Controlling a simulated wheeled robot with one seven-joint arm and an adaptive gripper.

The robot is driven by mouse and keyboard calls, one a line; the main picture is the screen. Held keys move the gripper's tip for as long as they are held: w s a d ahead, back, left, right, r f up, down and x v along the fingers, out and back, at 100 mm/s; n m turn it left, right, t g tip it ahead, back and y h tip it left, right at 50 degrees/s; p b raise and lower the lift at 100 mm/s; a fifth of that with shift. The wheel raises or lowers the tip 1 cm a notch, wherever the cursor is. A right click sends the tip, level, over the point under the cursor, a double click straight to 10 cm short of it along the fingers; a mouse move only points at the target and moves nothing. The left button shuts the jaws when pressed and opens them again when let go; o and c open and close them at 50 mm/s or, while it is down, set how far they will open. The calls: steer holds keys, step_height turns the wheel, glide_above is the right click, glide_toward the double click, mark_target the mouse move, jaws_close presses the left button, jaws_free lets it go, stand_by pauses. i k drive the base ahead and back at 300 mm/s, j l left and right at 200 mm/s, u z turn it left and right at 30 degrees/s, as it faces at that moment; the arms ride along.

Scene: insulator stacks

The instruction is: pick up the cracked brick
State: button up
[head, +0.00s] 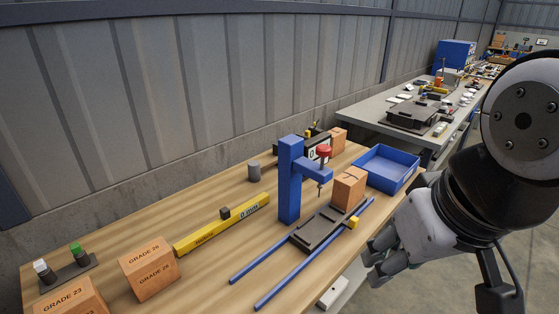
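A tan brick (349,188) with a thin dark crack-like line on its upper part sits at the right end of the dark sliding plate (318,229), close to the blue post with a red-topped press. No other brick shows such a line. My gripper (374,262) is at the right, beyond the table's front edge, lower right of this brick and apart from it. It is partly seen, and its opening is unclear.
Blue press post (290,180) stands left of the brick; blue rails (262,253) run beneath the plate. A blue tray (386,168) lies right. Bricks marked GRADE (148,270) stand front left, another brick (338,140) behind. A yellow level (222,224) lies mid-table.

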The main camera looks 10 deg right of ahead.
mark_target(348, 190)
steer(key=i+l, duration=0.4)
steer(key=i+l+u, duration=0.1)
steer(key=i+l, duration=0.35)
steer(key=l, duration=0.2)
